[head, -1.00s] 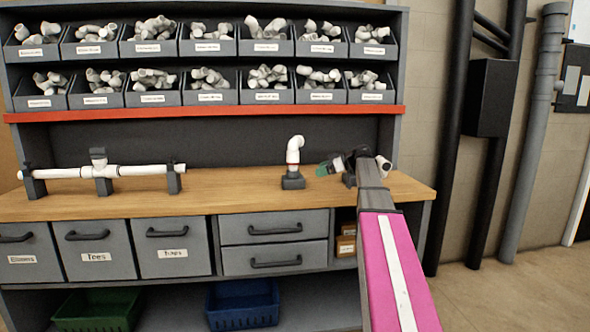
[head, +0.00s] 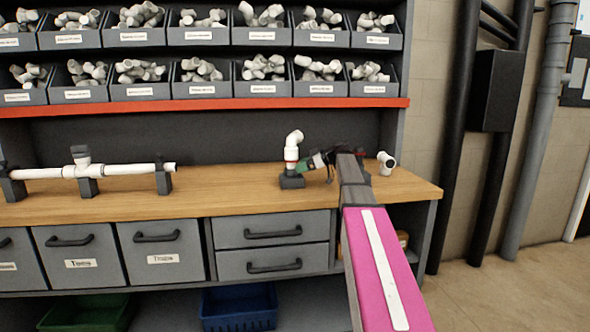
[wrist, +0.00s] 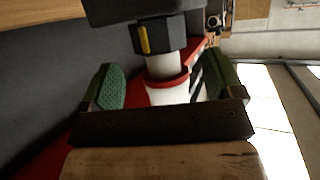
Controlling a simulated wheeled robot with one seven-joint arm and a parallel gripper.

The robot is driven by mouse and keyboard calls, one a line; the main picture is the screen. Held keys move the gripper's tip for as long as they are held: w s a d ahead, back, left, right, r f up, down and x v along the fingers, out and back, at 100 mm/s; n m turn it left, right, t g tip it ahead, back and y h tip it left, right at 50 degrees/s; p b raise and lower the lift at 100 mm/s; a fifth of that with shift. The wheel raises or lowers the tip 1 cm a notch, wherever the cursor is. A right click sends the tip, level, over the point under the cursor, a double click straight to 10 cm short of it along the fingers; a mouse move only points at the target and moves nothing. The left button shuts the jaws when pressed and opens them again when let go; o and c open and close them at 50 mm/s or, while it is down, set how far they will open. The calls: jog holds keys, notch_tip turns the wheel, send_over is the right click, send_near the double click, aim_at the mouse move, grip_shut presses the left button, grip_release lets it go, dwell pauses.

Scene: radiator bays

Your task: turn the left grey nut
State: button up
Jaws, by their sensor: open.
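A white elbow fitting (head: 293,147) with a red ring stands upright on a dark block (head: 291,181) on the bench. The wrist view shows its white pipe (wrist: 165,66), red ring (wrist: 167,82) and a dark grey nut (wrist: 158,37) with a yellow mark. My gripper (head: 312,161) is just right of the fitting in the head view. In the wrist view my gripper (wrist: 163,84) is open, its green-padded fingers on either side of the white pipe and red ring, with gaps. The nut lies beyond the fingertips. I cannot tell whether this is the left grey nut.
A horizontal white pipe (head: 125,169) with a grey-capped tee (head: 81,153) rests in dark supports at left. A loose white fitting (head: 386,163) lies right of my arm. Bins of fittings sit above a red shelf edge (head: 230,104). Bench between is clear.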

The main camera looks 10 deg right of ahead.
aim_at(291, 171)
jog(key=shift+x, duration=1.9)
jog(key=shift+c, duration=0.3)
jog(key=c, duration=0.9)
jog(key=shift+o, duration=0.2)
